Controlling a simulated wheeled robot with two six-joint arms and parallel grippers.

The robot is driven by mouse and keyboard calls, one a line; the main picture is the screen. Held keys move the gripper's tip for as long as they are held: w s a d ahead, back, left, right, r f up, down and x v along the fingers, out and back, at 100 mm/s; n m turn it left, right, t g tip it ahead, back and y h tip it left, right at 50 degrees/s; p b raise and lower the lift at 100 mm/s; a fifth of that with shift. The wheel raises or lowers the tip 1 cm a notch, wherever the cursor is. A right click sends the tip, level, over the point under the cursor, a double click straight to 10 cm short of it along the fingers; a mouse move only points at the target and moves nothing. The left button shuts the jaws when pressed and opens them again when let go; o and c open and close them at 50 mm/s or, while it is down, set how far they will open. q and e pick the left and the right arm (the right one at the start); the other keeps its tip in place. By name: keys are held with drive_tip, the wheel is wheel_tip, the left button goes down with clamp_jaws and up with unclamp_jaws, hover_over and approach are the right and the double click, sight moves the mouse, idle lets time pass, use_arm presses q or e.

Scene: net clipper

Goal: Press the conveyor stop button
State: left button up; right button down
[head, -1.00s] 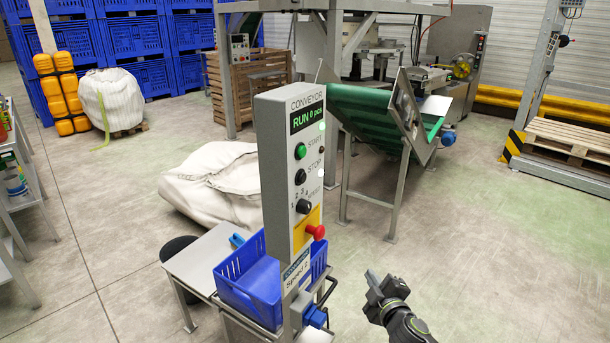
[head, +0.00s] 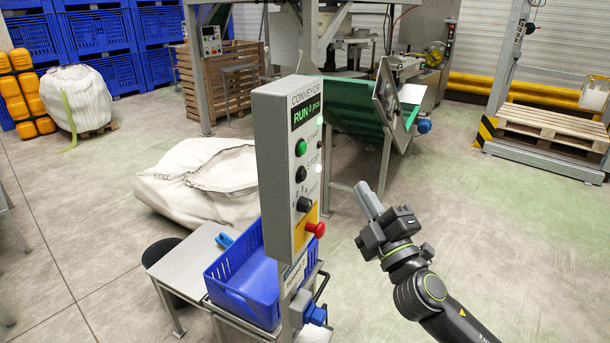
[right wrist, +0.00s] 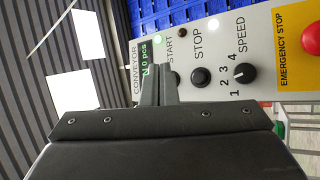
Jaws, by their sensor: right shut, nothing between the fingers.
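The conveyor control box (head: 285,170) stands upright on a post, its display reading RUN and 0 pcs. Its black STOP button (head: 301,174) sits below the green START button (head: 301,148) and above the black speed knob (head: 304,204). In the right wrist view the STOP button (right wrist: 201,77) lies to the right of my right gripper's fingertips (right wrist: 157,70), which partly cover the START button. In the head view my right gripper (head: 368,199) is shut and empty, to the right of the box and apart from it. My left gripper is out of view.
A red emergency stop button (head: 316,229) sticks out low on the box. A blue crate (head: 235,283) on a small table stands beside the post. The green conveyor (head: 345,108) is behind. The floor right of my arm is clear.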

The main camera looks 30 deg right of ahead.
sight(302, 175)
drive_tip(key=w+a+p, duration=0.4)
drive_tip(key=w+a, duration=0.1)
drive_tip(key=w, duration=0.2)
drive_tip(key=shift+w, duration=0.15)
idle(0.4)
drive_tip(key=shift+w+a, duration=0.1)
drive_tip(key=shift+a, duration=0.05)
idle(1.8)
drive_tip(key=shift+w+a, duration=0.15)
drive_tip(key=shift+w, duration=0.1)
drive_tip(key=shift+w+a+p, duration=0.25)
drive_tip(key=shift+w+p, duration=0.05)
drive_tip(key=shift+w, duration=0.05)
idle(0.8)
idle(0.3)
drive_tip(key=shift+s+d, duration=0.5)
drive_tip(key=shift+s, duration=0.25)
